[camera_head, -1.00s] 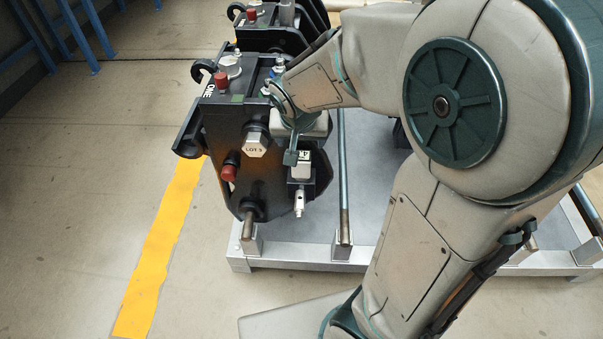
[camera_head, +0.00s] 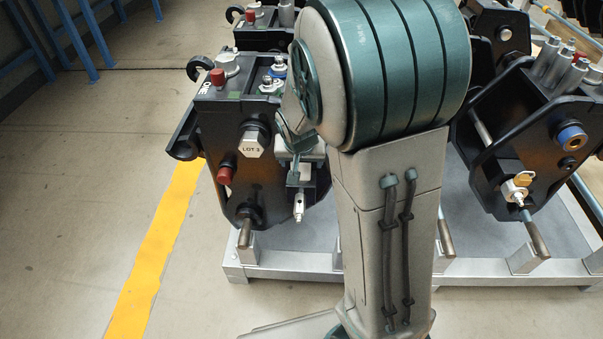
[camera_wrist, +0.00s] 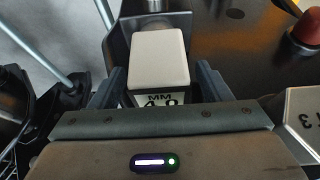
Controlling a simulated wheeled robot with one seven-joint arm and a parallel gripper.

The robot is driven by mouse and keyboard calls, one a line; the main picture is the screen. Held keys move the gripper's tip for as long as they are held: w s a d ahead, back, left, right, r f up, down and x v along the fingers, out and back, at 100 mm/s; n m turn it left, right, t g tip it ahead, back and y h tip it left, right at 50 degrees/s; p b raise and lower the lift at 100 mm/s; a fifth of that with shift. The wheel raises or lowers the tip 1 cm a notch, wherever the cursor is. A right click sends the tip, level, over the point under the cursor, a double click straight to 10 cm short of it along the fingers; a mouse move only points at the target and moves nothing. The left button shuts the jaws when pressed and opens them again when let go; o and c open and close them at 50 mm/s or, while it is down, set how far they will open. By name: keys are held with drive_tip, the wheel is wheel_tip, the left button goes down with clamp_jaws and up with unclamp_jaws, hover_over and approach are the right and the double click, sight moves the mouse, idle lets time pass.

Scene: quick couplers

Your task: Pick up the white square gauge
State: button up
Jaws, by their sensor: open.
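The white square gauge (camera_wrist: 158,62) is a pale block with a flat square top, and black "MM" lettering shows on its near side in the wrist view. It sits in a dark holder on the face of the black coupler (camera_head: 240,120). My gripper (camera_wrist: 159,84) is open, with one finger on each side of the gauge and a small gap visible beside each. In the head view my gripper (camera_head: 300,170) is in front of the coupler's lower right part and mostly hides the gauge. A small metal pin (camera_head: 299,208) hangs just below.
A hex plug marked "LOT 3" (camera_head: 251,145) and a red cap (camera_head: 225,175) stick out close to the left of my gripper. Another coupler (camera_head: 530,140) stands at the right. The grey rack (camera_head: 290,262) carries both. A yellow floor line (camera_head: 160,250) runs at the left.

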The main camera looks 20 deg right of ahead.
drive_tip(key=shift+w+f, duration=0.2)
drive_tip(key=shift+f, duration=0.2)
drive_tip(key=shift+r, duration=0.1)
drive_tip(key=c, duration=1.4)
